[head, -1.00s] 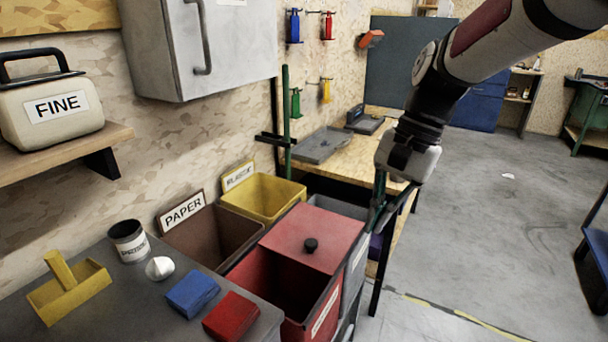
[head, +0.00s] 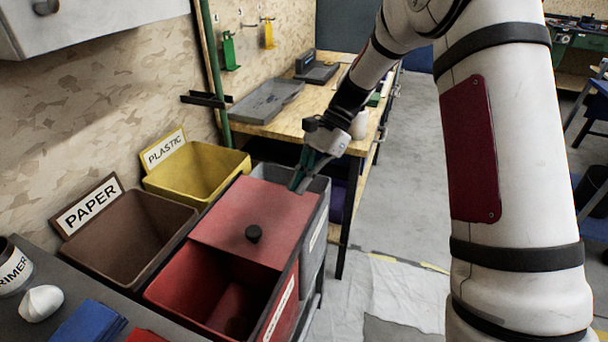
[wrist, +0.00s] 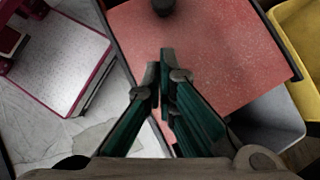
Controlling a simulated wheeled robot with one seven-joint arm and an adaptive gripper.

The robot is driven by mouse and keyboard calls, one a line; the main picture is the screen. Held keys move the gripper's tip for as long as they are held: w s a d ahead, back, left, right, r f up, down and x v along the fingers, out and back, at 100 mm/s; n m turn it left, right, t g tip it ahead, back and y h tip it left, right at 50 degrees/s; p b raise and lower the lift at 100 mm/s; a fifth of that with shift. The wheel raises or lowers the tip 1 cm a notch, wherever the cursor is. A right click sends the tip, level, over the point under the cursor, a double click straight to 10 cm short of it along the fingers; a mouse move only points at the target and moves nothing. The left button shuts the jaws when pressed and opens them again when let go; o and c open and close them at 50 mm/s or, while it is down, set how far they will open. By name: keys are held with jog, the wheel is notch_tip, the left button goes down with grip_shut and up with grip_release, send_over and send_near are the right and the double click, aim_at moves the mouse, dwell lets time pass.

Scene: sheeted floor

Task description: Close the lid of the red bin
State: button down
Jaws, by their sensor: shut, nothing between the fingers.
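The red bin (head: 278,314) stands in the near row, its front part open and dark inside. Its flat red lid (head: 240,207) with a black knob (head: 253,233) lies level over the rear part and reaches over the grey bin (head: 318,232) behind. The lid (wrist: 215,50) and knob (wrist: 163,6) also show in the wrist view. My gripper (head: 295,186) is shut and empty, pointing down at the lid's far right edge. In the wrist view its fingertips (wrist: 160,68) overlap the lid's edge. I cannot tell if they touch it.
A yellow plastic bin (head: 205,172) and a brown paper bin (head: 125,232) stand left of the red bin. A wooden workbench (head: 290,120) with grey trays is behind. The floor (head: 410,150) to the right is mostly clear.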

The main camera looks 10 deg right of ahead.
aim_at(262, 239)
jog(key=x, duration=0.5)
jog(key=shift+s+a+f, duration=0.1)
jog(key=shift+f, duration=0.05)
jog(key=a, duration=0.1)
jog(key=s+a, duration=0.1)
jog(key=shift+s+a+f+b, duration=0.3)
jog(key=shift+a, duration=0.1)
jog(key=shift+s+a+f, duration=0.1)
jog(key=shift+s+a, duration=0.15)
jog(key=shift+a, duration=0.15)
jog(key=shift+s, duration=0.1)
jog(key=s+a+p, duration=0.5)
jog(key=s+a, duration=0.3)
jog(key=s, duration=0.5)
jog(key=shift+a, duration=0.3)
jog(key=shift+w+p, duration=0.15)
jog(key=shift+p, duration=0.15)
